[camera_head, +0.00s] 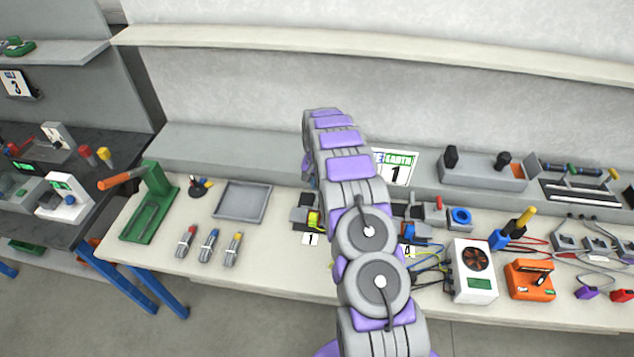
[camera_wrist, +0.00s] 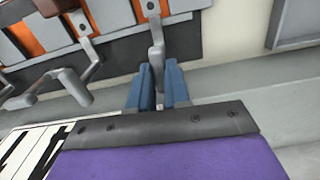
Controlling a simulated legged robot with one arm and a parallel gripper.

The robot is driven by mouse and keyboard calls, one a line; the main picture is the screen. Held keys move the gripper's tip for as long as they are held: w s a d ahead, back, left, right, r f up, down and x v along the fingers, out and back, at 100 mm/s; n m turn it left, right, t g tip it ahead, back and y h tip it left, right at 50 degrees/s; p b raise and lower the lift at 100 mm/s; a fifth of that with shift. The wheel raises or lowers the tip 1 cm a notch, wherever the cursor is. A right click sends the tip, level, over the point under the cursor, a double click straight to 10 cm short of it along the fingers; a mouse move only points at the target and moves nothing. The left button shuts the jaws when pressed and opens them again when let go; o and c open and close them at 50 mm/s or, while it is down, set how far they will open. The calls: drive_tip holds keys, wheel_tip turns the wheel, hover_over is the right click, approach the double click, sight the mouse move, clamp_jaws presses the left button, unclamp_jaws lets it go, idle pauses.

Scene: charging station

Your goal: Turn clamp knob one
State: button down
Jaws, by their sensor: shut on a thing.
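My gripper (camera_wrist: 158,68) shows two blue fingers in the wrist view, shut on a grey clamp knob (camera_wrist: 156,35) that hangs from the clamp row and reaches down between them. Another bent grey crank handle (camera_wrist: 84,75) sits to the left, apart from the fingers. Behind them are grey clamp blocks with orange parts (camera_wrist: 47,36). In the head view my arm covers the middle of the clamp station, and my gripper is hidden. A clamp (camera_head: 303,216) shows left of my arm above a label "1" (camera_head: 310,239).
A label "4" (camera_head: 408,251) shows right of my arm. A grey tray (camera_head: 242,202), a green stand (camera_head: 152,205) and several small cylinders stand left on the bench. A white fan box (camera_head: 472,271), an orange device (camera_head: 530,280) and cables crowd the right.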

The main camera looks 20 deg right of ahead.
drive_tip(key=shift+w+r+n, duration=0.1)
drive_tip(key=shift+n, duration=0.3)
drive_tip(key=c, duration=1.1)
unclamp_jaws()
wheel_tip(320, 180, up, 17)
drive_tip(key=shift+d+r+p, duration=0.1)
drive_tip(key=shift+p, duration=0.6)
